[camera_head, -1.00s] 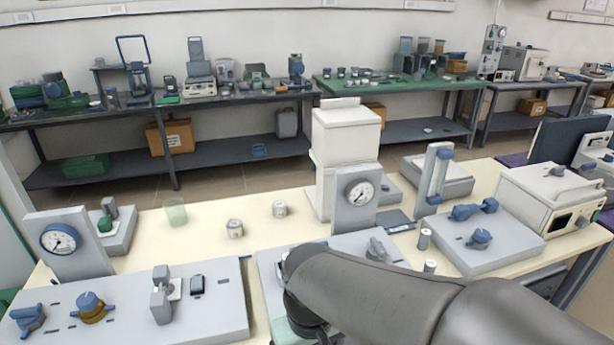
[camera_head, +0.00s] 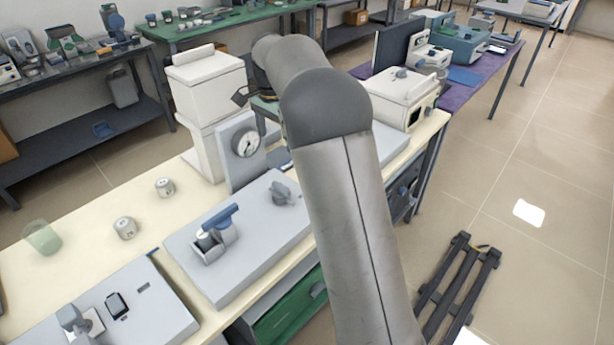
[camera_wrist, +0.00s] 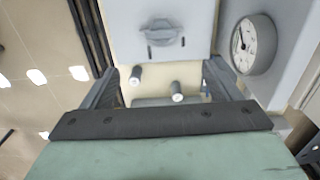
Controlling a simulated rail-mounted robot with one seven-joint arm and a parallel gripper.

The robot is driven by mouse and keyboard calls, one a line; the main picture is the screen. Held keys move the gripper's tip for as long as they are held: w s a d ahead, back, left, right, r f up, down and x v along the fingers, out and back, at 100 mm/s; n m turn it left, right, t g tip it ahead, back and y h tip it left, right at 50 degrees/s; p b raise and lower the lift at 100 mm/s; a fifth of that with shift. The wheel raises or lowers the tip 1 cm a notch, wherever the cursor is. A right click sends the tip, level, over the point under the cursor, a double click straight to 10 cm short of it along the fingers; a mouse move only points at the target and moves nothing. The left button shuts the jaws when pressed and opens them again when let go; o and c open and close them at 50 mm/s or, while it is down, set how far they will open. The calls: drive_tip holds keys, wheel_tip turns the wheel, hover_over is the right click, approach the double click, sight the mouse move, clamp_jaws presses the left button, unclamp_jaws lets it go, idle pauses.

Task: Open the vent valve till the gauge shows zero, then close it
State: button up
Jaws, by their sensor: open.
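A white-faced dial gauge (camera_head: 246,141) stands on a grey upright plate at the back of a grey panel (camera_head: 245,264). It also shows at right in the wrist view (camera_wrist: 254,45); its reading is too small to tell. The panel carries a grey knob (camera_head: 285,194) at right and a blue-handled lever valve (camera_head: 215,232) at left. I cannot tell which is the vent valve. A grey knob (camera_wrist: 155,33) shows at the top of the wrist view. My gripper (camera_wrist: 160,78) is open and empty, apart from the knob. The arm mostly hides it in the head view.
Two small cylinders (camera_wrist: 137,75) (camera_wrist: 177,91) stand between the fingers' lines of sight. A white stacked unit (camera_head: 207,85) is behind the gauge, and a white box device (camera_head: 400,96) is at right. Two small jars (camera_head: 165,187) (camera_head: 125,228) and a glass beaker (camera_head: 42,238) stand left.

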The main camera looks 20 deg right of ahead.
drive_tip(key=p, duration=0.2)
approach(280, 187)
wheel_tip(280, 187, down, 9)
drive_tip(key=shift+r, duration=0.1)
drive_tip(key=c, duration=1)
